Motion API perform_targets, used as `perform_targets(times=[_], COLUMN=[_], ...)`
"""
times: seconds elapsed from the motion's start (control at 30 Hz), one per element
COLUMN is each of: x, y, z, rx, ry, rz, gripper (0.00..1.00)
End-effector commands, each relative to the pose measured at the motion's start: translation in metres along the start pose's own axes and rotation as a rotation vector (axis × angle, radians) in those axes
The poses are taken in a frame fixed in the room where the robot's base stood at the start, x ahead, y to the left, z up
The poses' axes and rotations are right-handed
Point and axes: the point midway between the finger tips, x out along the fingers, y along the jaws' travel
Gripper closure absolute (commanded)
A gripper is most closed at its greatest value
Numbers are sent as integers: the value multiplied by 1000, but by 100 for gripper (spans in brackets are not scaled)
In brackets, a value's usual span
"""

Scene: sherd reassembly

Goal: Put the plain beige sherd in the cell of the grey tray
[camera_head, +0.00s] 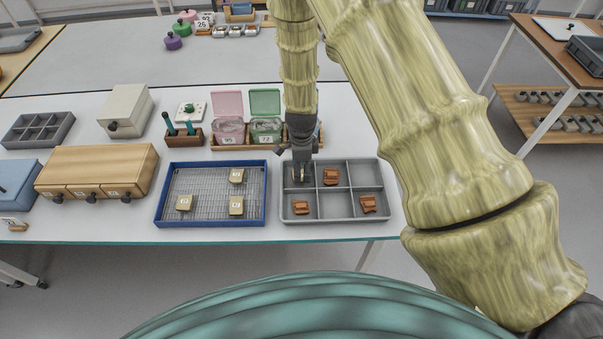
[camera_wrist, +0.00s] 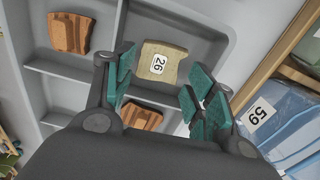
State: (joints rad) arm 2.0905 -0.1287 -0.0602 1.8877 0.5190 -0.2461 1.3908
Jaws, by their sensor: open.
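The plain beige sherd (camera_wrist: 162,62), with a white label reading 26, lies in a cell of the grey tray (camera_head: 340,218) in the wrist view. My gripper (camera_head: 301,178) is over the tray's back left cell in the head view. It also shows in the wrist view (camera_wrist: 162,88), its teal fingers open on either side of the sherd, with gaps visible. The gripper mostly hides this sherd in the head view. Orange-brown sherds lie in the back middle (camera_head: 330,177), front left (camera_head: 301,208) and front right (camera_head: 368,204) cells.
A blue-rimmed mesh tray (camera_head: 210,223) with three labelled beige sherds stands left of the grey tray. Pink (camera_head: 228,105) and green (camera_head: 265,103) lidded boxes stand behind. The back right and front middle cells are empty. A wooden drawer unit (camera_head: 95,165) is at left.

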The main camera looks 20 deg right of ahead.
Motion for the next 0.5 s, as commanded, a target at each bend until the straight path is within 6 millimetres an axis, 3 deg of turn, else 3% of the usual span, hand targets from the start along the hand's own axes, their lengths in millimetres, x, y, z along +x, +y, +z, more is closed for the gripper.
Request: perform_targets(times=[0.5], x=[-64], y=[-1], z=[0], rx=[-1], ry=[1], rz=[-2], gripper=[45])
